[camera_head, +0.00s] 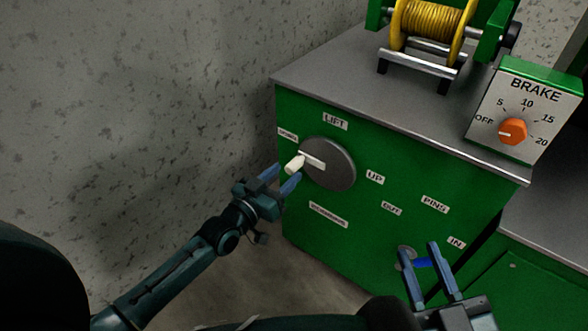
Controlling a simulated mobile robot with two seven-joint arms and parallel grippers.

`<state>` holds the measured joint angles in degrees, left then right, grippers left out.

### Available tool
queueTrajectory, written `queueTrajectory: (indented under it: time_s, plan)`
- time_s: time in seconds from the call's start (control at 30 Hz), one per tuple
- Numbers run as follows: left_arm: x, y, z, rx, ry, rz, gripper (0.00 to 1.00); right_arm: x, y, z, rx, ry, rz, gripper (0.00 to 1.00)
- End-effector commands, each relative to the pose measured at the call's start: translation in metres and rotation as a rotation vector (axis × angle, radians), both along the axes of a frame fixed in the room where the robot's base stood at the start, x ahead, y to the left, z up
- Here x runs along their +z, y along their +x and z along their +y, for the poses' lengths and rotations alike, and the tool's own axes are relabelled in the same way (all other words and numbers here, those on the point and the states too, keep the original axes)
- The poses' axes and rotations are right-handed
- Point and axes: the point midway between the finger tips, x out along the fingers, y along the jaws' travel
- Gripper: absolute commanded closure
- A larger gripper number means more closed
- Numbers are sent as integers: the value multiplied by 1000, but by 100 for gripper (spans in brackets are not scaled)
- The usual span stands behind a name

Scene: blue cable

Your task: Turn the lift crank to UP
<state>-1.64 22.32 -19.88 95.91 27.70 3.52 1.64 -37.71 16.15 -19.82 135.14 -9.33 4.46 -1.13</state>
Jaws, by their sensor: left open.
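The lift crank is a round grey disc (338,170) on the green cabinet front, with a white bar and a white handle (295,164) at its left edge. The LIFT label (335,122) is above it, a small, hard-to-read label (287,134) is at its upper left, and the UP label (375,177) is at its right. The handle is on the left side, away from UP. My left gripper (284,175) is open, its fingertips at the handle; contact is unclear. My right gripper (420,250) is lower right, its fingers apart with a blue piece (422,262) between them; whether it grips this is unclear.
A yellow cable drum (428,22) and the BRAKE box (527,110) with an orange knob (513,131) stand on the grey cabinet top. The PINS, OUT and IN labels are on the front's right side. A speckled grey wall (130,90) is at left.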

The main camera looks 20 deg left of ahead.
Motion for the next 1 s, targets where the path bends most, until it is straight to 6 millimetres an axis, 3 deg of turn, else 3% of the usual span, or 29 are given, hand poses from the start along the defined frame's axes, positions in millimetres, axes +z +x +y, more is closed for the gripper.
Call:
queueTrajectory:
  time_s: [0.23,0.67,1.0]
  plan:
    - [-2,35,-13,0,-1,-1,54,-2,1,2,11,34,-1,70]
    - [0,42,-16,0,0,2,55,-1,1,3,14,44,3,70]
    - [0,42,-16,0,0,1,83,0,1,3,15,44,-1,70]
